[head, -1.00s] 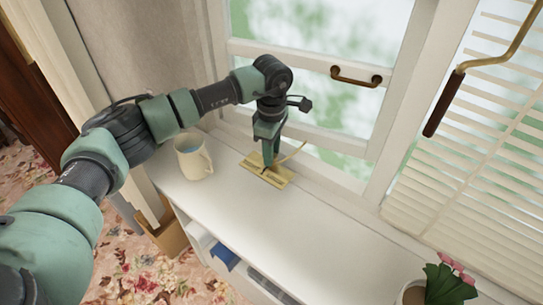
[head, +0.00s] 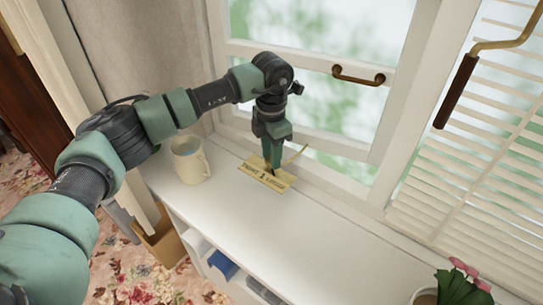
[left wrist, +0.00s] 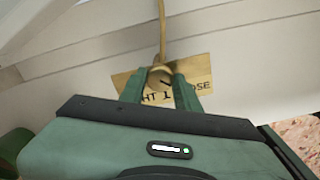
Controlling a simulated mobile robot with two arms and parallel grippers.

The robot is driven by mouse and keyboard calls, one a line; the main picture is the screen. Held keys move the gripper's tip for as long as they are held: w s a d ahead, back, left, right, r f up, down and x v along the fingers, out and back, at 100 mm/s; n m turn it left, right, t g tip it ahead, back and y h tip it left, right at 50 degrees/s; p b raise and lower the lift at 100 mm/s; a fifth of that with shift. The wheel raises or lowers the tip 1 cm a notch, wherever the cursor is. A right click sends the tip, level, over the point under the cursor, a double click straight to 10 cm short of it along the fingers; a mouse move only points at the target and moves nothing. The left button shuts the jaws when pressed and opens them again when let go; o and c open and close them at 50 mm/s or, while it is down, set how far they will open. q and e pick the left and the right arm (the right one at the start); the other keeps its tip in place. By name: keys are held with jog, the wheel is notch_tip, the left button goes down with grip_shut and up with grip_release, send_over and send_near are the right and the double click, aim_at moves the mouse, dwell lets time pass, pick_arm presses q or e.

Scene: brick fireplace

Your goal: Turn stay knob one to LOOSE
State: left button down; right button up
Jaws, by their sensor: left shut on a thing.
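A brass plate (head: 281,181) lies on the white sill below the window. Its lettering is partly covered; the left wrist view shows "HT" and "OSE" on the plate (left wrist: 197,92) with a short mark between. The small brass stay knob (left wrist: 160,72) sits over the plate's middle, between my fingers. A thin brass stay rod (left wrist: 162,35) runs from there toward the window. My left gripper (head: 271,168) points down and is shut on the knob; its fingers also show in the left wrist view (left wrist: 160,82). The knob's exact pointing is hard to tell. My right gripper is not in view.
A cream mug (head: 190,160) stands on the sill left of the gripper. A potted pink flower (head: 462,285) is at the lower right. A brass crank with dark handle (head: 456,91) hangs before the blinds.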

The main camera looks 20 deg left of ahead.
pick_arm(q)
jog(key=shift+n, duration=1)
jog(key=c, duration=1)
grip_release()
notch_tip(320, 180, up, 8)
jog(key=shift+f+b, duration=0.1)
jog(key=shift+b, duration=0.65)
